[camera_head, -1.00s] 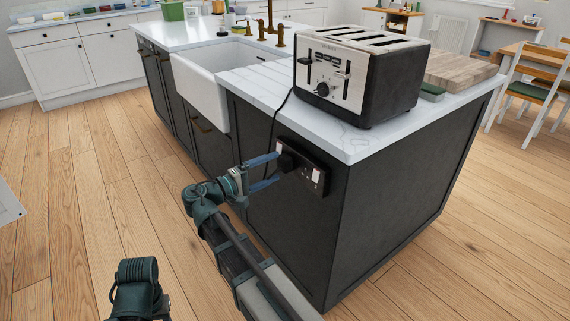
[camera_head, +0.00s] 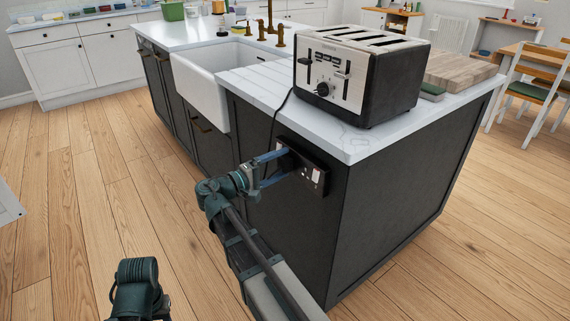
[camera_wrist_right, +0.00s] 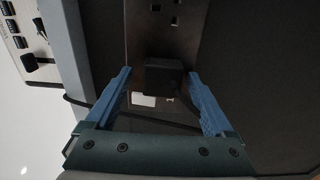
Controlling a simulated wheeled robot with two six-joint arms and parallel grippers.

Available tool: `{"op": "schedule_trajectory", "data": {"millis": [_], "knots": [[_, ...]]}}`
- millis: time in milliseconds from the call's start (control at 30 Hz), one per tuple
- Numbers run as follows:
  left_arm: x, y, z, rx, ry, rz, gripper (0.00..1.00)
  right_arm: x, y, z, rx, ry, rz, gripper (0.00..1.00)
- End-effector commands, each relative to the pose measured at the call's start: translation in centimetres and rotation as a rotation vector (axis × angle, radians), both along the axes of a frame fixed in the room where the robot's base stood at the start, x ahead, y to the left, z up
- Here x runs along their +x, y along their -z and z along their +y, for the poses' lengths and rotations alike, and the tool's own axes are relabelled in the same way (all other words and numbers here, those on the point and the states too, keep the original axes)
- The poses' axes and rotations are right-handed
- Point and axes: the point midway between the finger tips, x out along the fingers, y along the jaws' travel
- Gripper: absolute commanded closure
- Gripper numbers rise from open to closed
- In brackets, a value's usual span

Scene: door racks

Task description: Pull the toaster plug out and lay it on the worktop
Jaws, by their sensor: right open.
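The black toaster plug (camera_wrist_right: 163,77) sits in the socket plate (camera_head: 312,178) on the island's dark end panel; the plate also shows in the wrist view (camera_wrist_right: 150,38). My right gripper (camera_wrist_right: 160,74) is open, its blue fingers on either side of the plug, with visible gaps. In the head view the right gripper (camera_head: 284,166) reaches the plate's left half and mostly hides the plug. The black cord (camera_head: 282,107) hangs from the toaster (camera_head: 360,75) on the white worktop (camera_head: 345,143). My left gripper's fingers do not show; only part of that arm is at the bottom left.
The worktop strip left of the toaster (camera_head: 250,82) is clear, up to the white sink (camera_head: 200,85). A wooden board (camera_head: 460,68) lies right of the toaster. The worktop edge overhangs the panel above the socket.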

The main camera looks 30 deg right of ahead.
Motion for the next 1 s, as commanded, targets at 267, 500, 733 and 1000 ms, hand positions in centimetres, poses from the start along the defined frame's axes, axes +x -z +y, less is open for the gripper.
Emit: {"op": "schedule_trajectory", "data": {"millis": [267, 500, 733, 1000], "knots": [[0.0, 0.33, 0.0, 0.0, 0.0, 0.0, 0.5, 0.0, 0.33, 0.01, 0.0, 0.0, 0.0, 0.12], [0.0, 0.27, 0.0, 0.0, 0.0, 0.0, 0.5, 0.0, 0.27, 0.01, 0.0, 0.0, 0.0, 0.12], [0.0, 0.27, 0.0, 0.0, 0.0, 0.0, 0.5, 0.0, 0.27, 0.01, 0.0, 0.0, 0.0, 0.12], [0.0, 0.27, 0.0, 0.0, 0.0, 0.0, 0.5, 0.0, 0.27, 0.01, 0.0, 0.0, 0.0, 0.56]]}}
